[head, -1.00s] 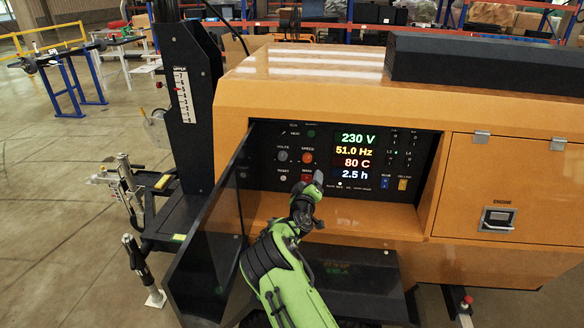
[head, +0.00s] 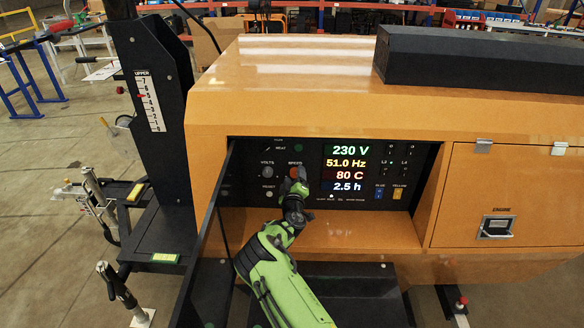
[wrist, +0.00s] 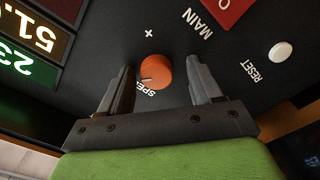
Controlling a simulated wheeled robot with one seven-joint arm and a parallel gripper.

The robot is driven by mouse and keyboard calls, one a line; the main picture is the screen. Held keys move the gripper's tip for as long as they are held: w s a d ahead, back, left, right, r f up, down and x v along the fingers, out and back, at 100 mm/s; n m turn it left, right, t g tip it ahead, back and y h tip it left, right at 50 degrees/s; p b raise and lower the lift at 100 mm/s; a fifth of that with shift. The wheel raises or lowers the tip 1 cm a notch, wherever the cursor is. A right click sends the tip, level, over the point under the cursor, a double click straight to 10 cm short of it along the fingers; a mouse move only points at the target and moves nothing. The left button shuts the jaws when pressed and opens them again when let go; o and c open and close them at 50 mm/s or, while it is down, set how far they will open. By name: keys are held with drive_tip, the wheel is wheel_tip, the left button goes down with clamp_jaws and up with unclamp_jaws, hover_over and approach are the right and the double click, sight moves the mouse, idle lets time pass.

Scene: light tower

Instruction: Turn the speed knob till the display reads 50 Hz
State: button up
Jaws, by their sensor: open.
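The orange speed knob (wrist: 156,71) sits on the black control panel, between and just beyond the fingertips of my gripper (wrist: 157,78) in the wrist view. The fingers are apart on either side of it, with gaps showing; I see no contact. In the head view the knob (head: 295,172) shows partly above my gripper (head: 299,184), which covers its lower right. The display (head: 347,163) reads 230 V, 51.0 Hz, 80 C and 2.5 h.
The red MAIN switch (wrist: 225,8) and white RESET button (wrist: 280,51) are close to the knob. The grey volts knob (head: 267,173) is left of it. An open dark door (head: 207,245) stands left of the panel recess. An orange ledge (head: 350,235) lies below.

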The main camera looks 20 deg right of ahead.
drive_tip(key=shift+s+r, duration=0.2)
drive_tip(key=shift+s, duration=0.1)
drive_tip(key=shift+w+d+f, duration=0.1)
drive_tip(key=shift+w, duration=0.05)
drive_tip(key=c, duration=1)
drive_tip(key=shift+c, duration=0.2)
drive_tip(key=shift+n, duration=0.3)
drive_tip(key=shift+f+n+b, duration=0.1)
drive_tip(key=shift+n+b, duration=0.9)
drive_tip(key=shift+n, duration=0.2)
drive_tip(key=shift+n+b, duration=0.55)
drive_tip(key=shift+n, duration=1.75)
drive_tip(key=o, duration=1)
